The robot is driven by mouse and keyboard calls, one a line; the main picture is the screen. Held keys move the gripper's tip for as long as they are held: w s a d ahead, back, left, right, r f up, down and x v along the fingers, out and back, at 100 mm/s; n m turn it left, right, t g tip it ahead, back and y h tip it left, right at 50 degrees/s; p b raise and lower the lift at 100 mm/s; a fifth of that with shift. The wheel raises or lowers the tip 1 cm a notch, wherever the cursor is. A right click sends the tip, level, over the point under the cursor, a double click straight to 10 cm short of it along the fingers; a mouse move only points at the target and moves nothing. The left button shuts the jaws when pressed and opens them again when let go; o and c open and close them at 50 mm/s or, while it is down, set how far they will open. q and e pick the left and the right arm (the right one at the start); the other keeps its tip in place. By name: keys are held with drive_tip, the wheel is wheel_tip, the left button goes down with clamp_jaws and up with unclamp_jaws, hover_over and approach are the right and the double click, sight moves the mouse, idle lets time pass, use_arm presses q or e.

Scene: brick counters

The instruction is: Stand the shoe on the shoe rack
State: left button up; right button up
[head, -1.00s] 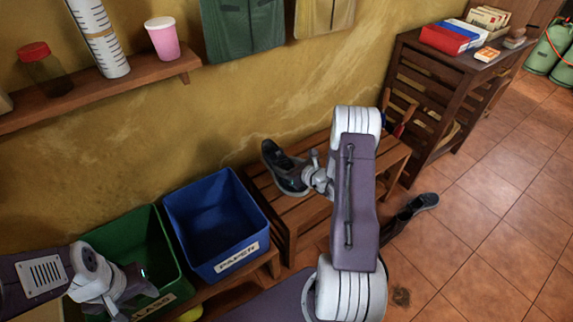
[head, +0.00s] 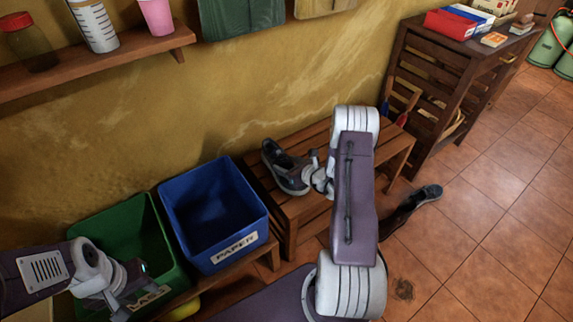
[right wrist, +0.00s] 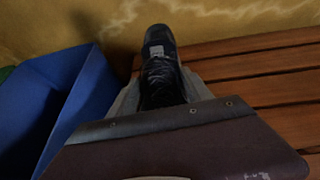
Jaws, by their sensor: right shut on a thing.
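The dark shoe (head: 283,167) with a grey sole is at the left end of the slatted wooden shoe rack (head: 318,138). My right gripper (head: 304,180) is shut on this shoe. In the right wrist view the shoe (right wrist: 160,70) sits between the two grey fingers, laces up, its far end pointing toward the wall. The shoe appears on or just above the slats; contact is hidden. My left gripper (head: 128,290) is by the green bin, with its fingers unclear.
A second dark shoe (head: 428,193) lies on the tiled floor right of the rack. A blue paper bin (head: 232,241) and a green glass bin (head: 160,280) stand left of the rack. The rack's slats to the right of the held shoe look mostly clear.

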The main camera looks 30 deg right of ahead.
drive_tip(key=shift+f+b, duration=0.35)
drive_tip(key=shift+f, duration=0.1)
drive_tip(key=o, duration=1.7)
drive_tip(key=shift+c, duration=0.2)
drive_tip(key=p+v, duration=0.3)
drive_tip(key=v, duration=0.5)
drive_tip(key=shift+s+r, duration=0.1)
drive_tip(key=shift+r, duration=0.05)
drive_tip(key=shift+s, duration=0.4)
